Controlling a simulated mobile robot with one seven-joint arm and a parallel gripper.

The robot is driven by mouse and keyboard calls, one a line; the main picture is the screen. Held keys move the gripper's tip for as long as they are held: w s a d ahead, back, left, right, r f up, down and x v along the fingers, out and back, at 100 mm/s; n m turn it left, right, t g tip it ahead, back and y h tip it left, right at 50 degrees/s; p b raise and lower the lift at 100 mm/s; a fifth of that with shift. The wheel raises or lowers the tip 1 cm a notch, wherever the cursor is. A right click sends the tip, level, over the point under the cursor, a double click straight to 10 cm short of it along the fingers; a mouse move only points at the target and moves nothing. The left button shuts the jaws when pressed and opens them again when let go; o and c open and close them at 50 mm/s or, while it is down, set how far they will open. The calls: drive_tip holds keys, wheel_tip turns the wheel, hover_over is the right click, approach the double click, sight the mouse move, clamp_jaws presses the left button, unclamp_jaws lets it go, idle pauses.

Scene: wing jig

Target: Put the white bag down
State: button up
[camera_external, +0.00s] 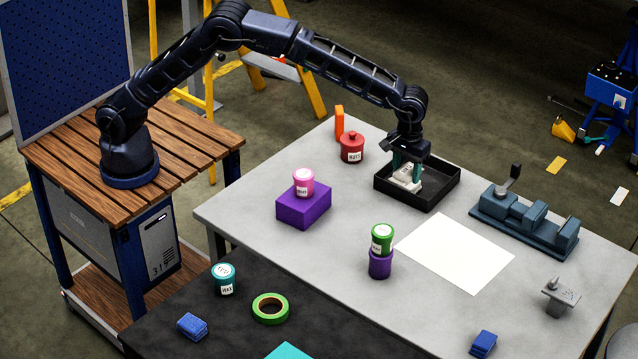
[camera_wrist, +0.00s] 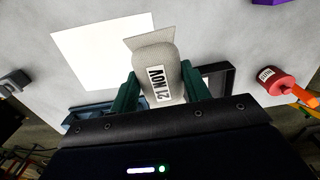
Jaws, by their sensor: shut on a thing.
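The white bag (camera_external: 405,178) is a small off-white pouch with a printed label. In the wrist view the bag (camera_wrist: 154,55) shows the label "21 NOV" and sits between my two green fingers. My gripper (camera_external: 406,170) is shut on the bag, pointing down over the black tray (camera_external: 440,192). In the external view the bag shows within the tray's outline; I cannot tell whether it touches the tray floor. Part of the tray also shows behind the fingers in the wrist view (camera_wrist: 226,77).
A red pot (camera_external: 352,149) and an orange block (camera_external: 339,124) stand left of the tray. A purple box (camera_external: 303,209) bears a pink jar (camera_external: 303,182). A green jar (camera_external: 381,234) stands on a purple cup (camera_external: 380,264). A white sheet (camera_external: 455,252) and blue-grey jig (camera_external: 525,222) lie to the right.

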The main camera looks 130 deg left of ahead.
sight(404, 242)
drive_tip(key=shift+w+d+f, duration=0.1)
drive_tip(key=shift+w+d, duration=0.65)
drive_tip(key=shift+w, duration=0.3)
wheel_tip(404, 242, down, 20)
drive_tip(key=shift+w+d+r, duration=0.1)
drive_tip(key=shift+f, duration=0.2)
drive_tip(key=o, duration=1)
wheel_tip(404, 242, up, 12)
drive_tip(key=shift+r, duration=0.2)
